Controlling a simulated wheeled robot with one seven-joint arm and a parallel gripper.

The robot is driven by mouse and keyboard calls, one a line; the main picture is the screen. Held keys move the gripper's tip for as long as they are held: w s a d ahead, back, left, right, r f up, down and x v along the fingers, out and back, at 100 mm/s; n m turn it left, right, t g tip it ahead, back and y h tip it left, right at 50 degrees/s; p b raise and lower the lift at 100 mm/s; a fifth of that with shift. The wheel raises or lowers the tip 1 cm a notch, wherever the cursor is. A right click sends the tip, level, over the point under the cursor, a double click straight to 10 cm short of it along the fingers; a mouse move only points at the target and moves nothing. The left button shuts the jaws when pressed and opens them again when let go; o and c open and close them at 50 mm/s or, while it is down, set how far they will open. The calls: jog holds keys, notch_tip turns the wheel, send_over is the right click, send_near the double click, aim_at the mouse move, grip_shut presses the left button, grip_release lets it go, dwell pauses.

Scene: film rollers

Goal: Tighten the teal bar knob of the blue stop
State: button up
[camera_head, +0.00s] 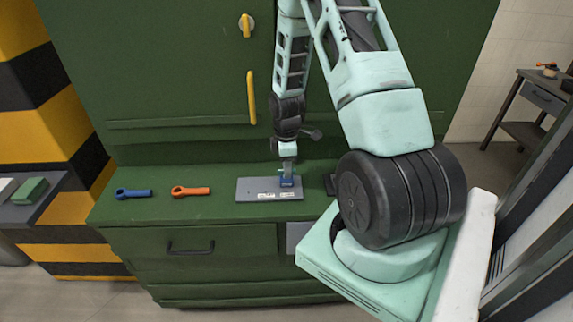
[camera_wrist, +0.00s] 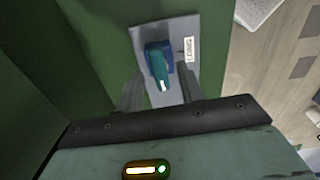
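The blue stop (camera_head: 287,183) sits at the right end of a grey plate (camera_head: 255,186) on the green bench. The stop also shows in the wrist view (camera_wrist: 151,49), with the teal bar knob (camera_wrist: 160,71) on it. The bar lies roughly along the picture's vertical, its light-marked end toward my gripper. My gripper (camera_wrist: 160,80) is open, one finger on each side of the knob, with visible gaps to both. In the head view my gripper (camera_head: 288,160) points down just above the stop and partly hides the knob. I cannot tell how deep the fingertips reach.
A blue wrench-like tool (camera_head: 133,193) and an orange one (camera_head: 190,191) lie left of the plate. White labels (camera_head: 266,196) are on the plate's front part. The green cabinet front with a yellow handle (camera_head: 251,98) rises behind the bench.

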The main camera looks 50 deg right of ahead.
jog(key=shift+f, duration=0.25)
grip_shut()
